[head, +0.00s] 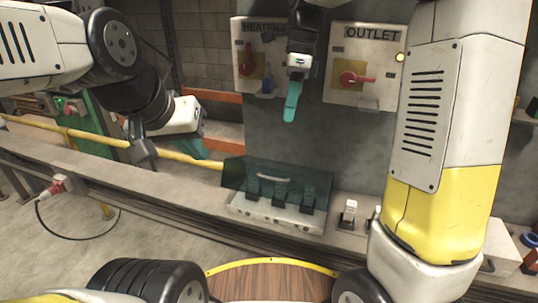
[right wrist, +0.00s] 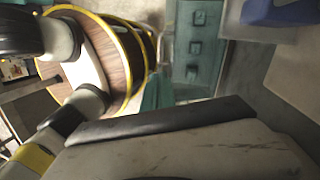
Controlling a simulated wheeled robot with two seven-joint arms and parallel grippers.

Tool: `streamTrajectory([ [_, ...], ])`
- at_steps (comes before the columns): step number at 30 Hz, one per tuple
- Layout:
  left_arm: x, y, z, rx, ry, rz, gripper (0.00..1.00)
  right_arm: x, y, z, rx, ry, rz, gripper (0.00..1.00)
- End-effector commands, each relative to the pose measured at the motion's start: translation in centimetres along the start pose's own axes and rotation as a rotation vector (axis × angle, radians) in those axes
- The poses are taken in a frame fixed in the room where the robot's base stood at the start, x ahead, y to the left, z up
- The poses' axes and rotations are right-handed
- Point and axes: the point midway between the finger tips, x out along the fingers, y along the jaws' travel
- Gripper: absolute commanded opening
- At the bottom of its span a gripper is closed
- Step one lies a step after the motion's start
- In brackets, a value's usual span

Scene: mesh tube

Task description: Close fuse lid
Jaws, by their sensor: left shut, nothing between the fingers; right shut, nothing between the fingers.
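The fuse box (head: 275,217) is a low pale box on the ledge in the middle of the head view, with three black fuses (head: 280,194) on it. Its lid (head: 236,172) is a dark see-through panel with a pale handle (head: 273,179); it looks raised, but I cannot tell its exact angle. My right gripper (head: 291,102) is shut and empty, pointing down above the lid and apart from it. Its teal fingers also show in the right wrist view (right wrist: 158,92). My left gripper (head: 192,150) is left of the box, shut and empty, its fingers partly hidden.
Behind the box, a grey panel carries a heating box (head: 243,83) and an outlet box (head: 363,92) with red handles. A small switch (head: 348,214) stands right of the fuse box. A yellow rail (head: 178,156) runs at left. A red plug (head: 58,186) hangs at the ledge's left.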

Motion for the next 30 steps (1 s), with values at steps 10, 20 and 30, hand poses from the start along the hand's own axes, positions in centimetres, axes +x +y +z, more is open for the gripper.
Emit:
streamTrajectory([
  [10, 0.0, 0.0, 0.0, 0.000, 0.000, 0.000, 0.00, 2.1, -2.1, 2.2, 0.279, 0.058, 0.102, 0.00],
  [20, 0.0, 0.0, 0.0, 0.000, 0.000, 0.000, 0.00, 8.0, -1.4, 1.9, 0.277, 0.059, 0.105, 0.00],
  [30, 0.0, 0.0, 0.0, 0.000, 0.000, 0.000, 0.00, 14.0, -0.8, 1.6, 0.276, 0.058, 0.103, 0.00],
])
